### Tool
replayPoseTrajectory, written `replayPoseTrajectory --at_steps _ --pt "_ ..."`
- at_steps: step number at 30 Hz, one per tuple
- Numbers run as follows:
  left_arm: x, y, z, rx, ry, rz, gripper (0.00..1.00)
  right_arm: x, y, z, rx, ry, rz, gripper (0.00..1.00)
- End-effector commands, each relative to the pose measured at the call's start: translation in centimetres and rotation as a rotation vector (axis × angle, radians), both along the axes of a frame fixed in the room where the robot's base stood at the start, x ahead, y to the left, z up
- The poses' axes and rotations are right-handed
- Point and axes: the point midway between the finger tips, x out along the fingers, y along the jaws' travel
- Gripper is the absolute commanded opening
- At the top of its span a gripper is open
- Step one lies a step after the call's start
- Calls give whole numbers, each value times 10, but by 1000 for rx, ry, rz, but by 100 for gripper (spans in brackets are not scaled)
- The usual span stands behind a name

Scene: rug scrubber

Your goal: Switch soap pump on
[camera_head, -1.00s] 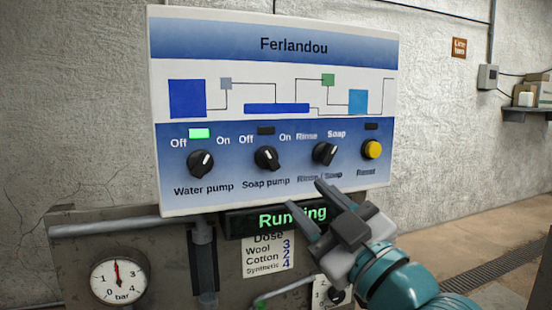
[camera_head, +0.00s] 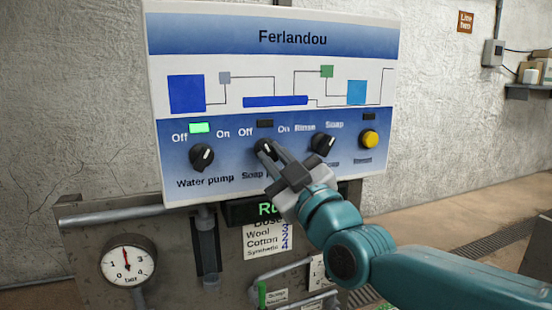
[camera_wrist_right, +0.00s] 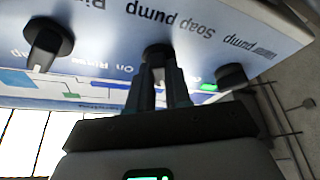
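The soap pump knob (camera_head: 264,146) is a black rotary knob between "Off" and "On" on the white and blue Ferlandou panel (camera_head: 300,60). The small lamp (camera_head: 265,124) above it is dark. My right gripper (camera_head: 273,158) is at this knob, its fingers drawn close together around the grip and covering its lower part and part of the label. In the wrist view the two fingers (camera_wrist_right: 157,80) reach to the knob (camera_wrist_right: 157,52), one on each side. Where the knob points is hard to read. My left gripper is not in view.
The water pump knob (camera_head: 201,157) is to the left, with a lit green lamp (camera_head: 200,128) above. The rinse/soap knob (camera_head: 322,144) and yellow reset button (camera_head: 370,139) are to the right. Below are a display, partly hidden, and a pressure gauge (camera_head: 127,260).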

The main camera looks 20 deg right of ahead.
Motion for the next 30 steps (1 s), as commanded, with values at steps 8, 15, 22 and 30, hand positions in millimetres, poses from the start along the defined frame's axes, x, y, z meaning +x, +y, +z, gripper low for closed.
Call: replayPoseTrajectory --at_steps 8,15,22,30 --pt "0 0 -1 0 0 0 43 -1 0 0 5 -1 -1 0" --pt "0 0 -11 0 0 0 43 -1 1 -2 73 -1 0 0" --pt "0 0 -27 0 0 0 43 -1 2 -3 240 4 1 0" --pt "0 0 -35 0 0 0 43 -1 5 -1 494 15 1 0"
